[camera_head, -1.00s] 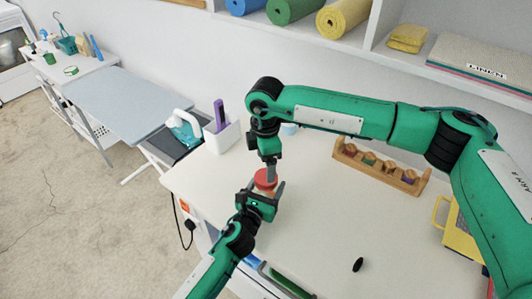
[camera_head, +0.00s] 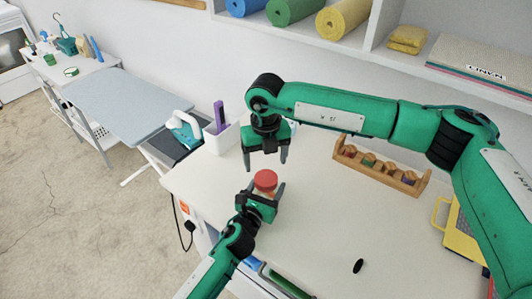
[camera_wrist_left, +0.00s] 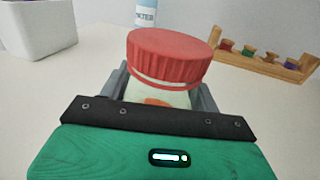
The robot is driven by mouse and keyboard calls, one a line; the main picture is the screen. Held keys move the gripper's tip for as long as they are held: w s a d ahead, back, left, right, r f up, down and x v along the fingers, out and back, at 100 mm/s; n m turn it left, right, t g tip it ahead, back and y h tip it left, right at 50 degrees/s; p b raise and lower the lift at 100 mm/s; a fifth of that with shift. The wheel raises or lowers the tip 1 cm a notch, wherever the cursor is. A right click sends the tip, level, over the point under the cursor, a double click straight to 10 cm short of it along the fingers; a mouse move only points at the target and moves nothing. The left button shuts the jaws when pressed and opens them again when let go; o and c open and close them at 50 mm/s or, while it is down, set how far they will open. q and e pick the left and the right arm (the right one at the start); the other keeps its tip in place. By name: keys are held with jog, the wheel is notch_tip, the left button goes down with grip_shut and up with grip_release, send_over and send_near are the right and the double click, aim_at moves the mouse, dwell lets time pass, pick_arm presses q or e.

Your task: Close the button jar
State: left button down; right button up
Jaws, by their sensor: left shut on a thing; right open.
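The button jar has a ribbed red lid (camera_head: 265,180) on its top. In the left wrist view the lid (camera_wrist_left: 168,58) sits over the pale jar body (camera_wrist_left: 158,94), with a thin light band just below its rim. I cannot tell how tightly it is seated. My left gripper (camera_head: 264,193) is shut on the jar body and holds it upright at the table's left part. My right gripper (camera_head: 265,160) is open and empty, fingers pointing down, above and behind the lid and apart from it.
The white table (camera_head: 330,220) is mostly clear. A wooden spool rack (camera_head: 380,170) stands at the back right. A white bin (camera_head: 222,137) stands at the back left. A yellow case (camera_head: 458,235) is at the right, and a small black object (camera_head: 358,265) lies near the front.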

jog(key=n, duration=0.5)
jog(key=shift+r, duration=0.15)
jog(key=n, duration=0.3)
jog(key=shift+r, duration=0.1)
jog(key=n, duration=0.4)
jog(key=shift+r, duration=0.1)
jog(key=n, duration=0.3)
jog(key=shift+r+n, duration=0.1)
jog(key=shift+n, duration=0.2)
jog(key=n, duration=0.3)
jog(key=shift+r, duration=0.1)
jog(key=n, duration=0.4)
jog(key=shift+r+n, duration=0.15)
jog(key=shift+n, duration=0.25)
jog(key=n, duration=0.6)
jog(key=shift+r+n, duration=0.2)
jog(key=shift+n, duration=0.1)
